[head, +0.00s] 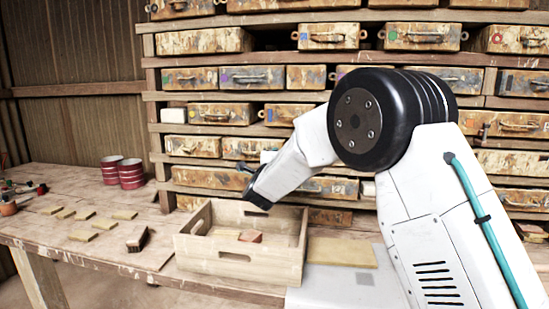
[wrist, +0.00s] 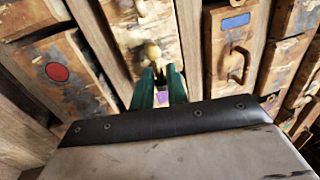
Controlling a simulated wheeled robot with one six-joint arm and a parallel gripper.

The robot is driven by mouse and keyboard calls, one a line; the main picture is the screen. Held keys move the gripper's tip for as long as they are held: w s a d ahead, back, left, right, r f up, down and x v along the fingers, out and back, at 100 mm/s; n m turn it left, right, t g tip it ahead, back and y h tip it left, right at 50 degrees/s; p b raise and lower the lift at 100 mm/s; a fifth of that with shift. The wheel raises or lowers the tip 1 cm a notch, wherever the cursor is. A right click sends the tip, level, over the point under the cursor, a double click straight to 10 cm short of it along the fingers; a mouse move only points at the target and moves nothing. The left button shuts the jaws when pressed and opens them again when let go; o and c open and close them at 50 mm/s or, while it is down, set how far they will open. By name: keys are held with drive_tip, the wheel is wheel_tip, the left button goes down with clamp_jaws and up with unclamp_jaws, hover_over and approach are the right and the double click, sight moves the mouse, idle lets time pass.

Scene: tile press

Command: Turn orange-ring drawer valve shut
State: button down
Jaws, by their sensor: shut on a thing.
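My gripper (wrist: 161,76) shows in the wrist view as two green fingers. They are shut on a pale brass-coloured knob (wrist: 153,52) on the front of a worn drawer. I take this knob to be the valve, but no orange ring shows around it. A small purple mark (wrist: 162,98) shows between the fingers. In the head view my arm reaches down to the lower drawers above a wooden crate, and the fingertips and knob are too small to make out. An orange-red round mark (head: 497,38) is on an upper right drawer, far from my gripper.
The open wooden crate (head: 240,267) stands on the bench below my wrist, with small blocks inside. Red-banded tins (head: 131,174) and several flat tiles lie to the left. In the wrist view, drawers with a red disc (wrist: 57,72) and blue label (wrist: 236,22) flank the fingers.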

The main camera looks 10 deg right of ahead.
drive_tip(key=shift+f, duration=0.1)
drive_tip(key=c, duration=1.5)
unclamp_jaws()
drive_tip(key=shift+c, duration=0.2)
drive_tip(key=v, duration=0.7)
drive_tip(key=shift+s, duration=0.4)
drive_tip(key=shift+a+f, duration=0.1)
